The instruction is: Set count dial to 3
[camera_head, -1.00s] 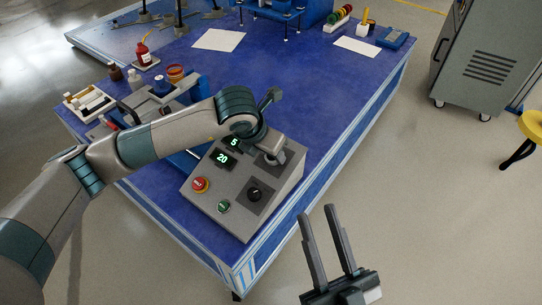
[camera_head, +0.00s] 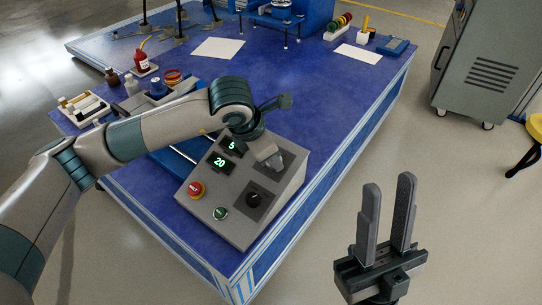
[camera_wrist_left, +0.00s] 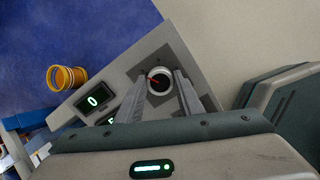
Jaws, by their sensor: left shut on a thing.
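The grey control box (camera_head: 240,222) stands on the near corner of the blue table. Its upper display (camera_head: 231,146) reads 5 and its lower display (camera_head: 219,162) reads 20. A black dial (camera_head: 253,200) sits uncovered on its sloped face. My left gripper (camera_head: 272,161) is over the upper dial, which it hides in the head view. In the left wrist view its fingers are shut on that round dial (camera_wrist_left: 159,81), which has a red mark; one display (camera_wrist_left: 93,101) there looks like 0. My right gripper (camera_head: 386,220) is open and empty, right of the table.
A red button (camera_head: 196,189) and a green button (camera_head: 220,213) are on the box's near side. Bottles and a parts tray (camera_head: 84,108) stand at the table's left. Two white sheets lie farther back. A grey cabinet (camera_head: 487,65) stands at the right; floor between is clear.

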